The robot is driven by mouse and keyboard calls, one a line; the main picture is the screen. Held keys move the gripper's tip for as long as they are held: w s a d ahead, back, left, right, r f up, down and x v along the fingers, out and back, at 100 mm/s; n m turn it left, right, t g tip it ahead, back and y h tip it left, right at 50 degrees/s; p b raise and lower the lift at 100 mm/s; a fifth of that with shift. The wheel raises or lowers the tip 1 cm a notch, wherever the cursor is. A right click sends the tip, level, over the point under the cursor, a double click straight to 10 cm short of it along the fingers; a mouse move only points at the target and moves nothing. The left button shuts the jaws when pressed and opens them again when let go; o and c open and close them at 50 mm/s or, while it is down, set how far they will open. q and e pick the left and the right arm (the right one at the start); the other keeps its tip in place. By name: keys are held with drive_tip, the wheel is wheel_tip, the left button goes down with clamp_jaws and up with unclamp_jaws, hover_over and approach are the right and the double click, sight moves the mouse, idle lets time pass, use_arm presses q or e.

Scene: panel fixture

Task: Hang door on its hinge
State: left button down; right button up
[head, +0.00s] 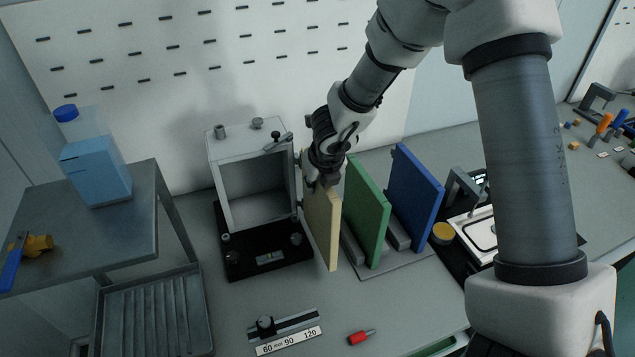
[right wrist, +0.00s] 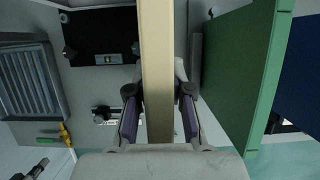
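The cream door panel (head: 322,225) stands upright at the right front side of the open grey box (head: 213,180), swung outward from it. My right gripper (head: 328,180) is at the panel's top edge. In the right wrist view its fingers (right wrist: 160,112) lie on both sides of the cream panel (right wrist: 157,50), shut on it. Small hinge parts (head: 301,205) show at the box's right edge. The gripper and panel partly hide them, so I cannot tell whether the door is seated on them. My left gripper is not in view.
Close to the right stand a green panel (head: 367,210) and a blue panel (head: 415,195) in a rack. A black base (head: 240,262) carries the box. A side table (head: 120,225) is at left.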

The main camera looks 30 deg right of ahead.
drive_tip(key=o, duration=0.4)
drive_tip(key=shift+r, duration=0.15)
drive_tip(key=v, duration=1.2)
drive_tip(key=shift+s+a, duration=0.1)
drive_tip(key=shift+s, duration=0.05)
